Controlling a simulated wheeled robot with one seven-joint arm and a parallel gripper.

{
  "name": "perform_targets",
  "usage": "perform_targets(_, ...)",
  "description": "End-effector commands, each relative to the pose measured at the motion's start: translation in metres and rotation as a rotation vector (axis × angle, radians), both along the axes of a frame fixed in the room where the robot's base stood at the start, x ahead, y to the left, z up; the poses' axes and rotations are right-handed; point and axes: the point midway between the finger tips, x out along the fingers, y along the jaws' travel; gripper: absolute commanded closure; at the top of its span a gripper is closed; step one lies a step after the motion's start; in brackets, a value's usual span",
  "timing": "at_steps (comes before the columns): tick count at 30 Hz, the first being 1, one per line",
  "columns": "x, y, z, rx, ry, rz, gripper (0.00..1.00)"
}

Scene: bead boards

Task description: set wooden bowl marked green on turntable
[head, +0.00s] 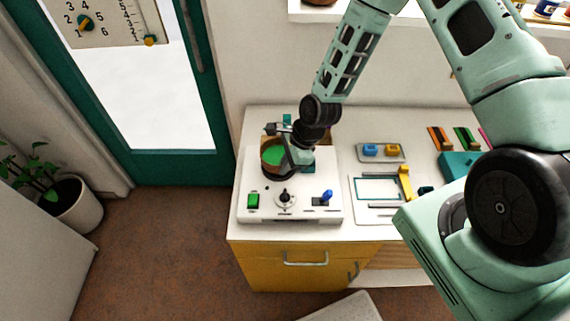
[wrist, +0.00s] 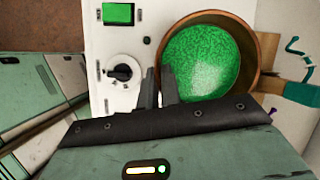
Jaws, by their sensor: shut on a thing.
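The wooden bowl marked green (head: 274,155) is brown with a green inside, at the back of a white control unit (head: 246,211). It also shows in the wrist view (wrist: 254,72), upright beside my fingers. My gripper (head: 290,157) is shut on the bowl's near rim; in the wrist view the fingers (wrist: 160,88) stand at its left edge. The turntable is not clearly seen; the bowl and gripper cover the part of the unit under them. I cannot tell whether the bowl touches the surface below.
The unit's front has a green switch (head: 253,201), a black knob (head: 285,197) and a blue lever (head: 327,196). A yellow drawer cabinet (head: 270,262) is below.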

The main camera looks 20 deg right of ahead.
Motion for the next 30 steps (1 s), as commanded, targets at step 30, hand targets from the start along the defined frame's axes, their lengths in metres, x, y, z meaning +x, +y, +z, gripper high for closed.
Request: perform_targets(30, 0.0, 0.0, -0.012, 0.001, -0.001, -0.001, 1.0)
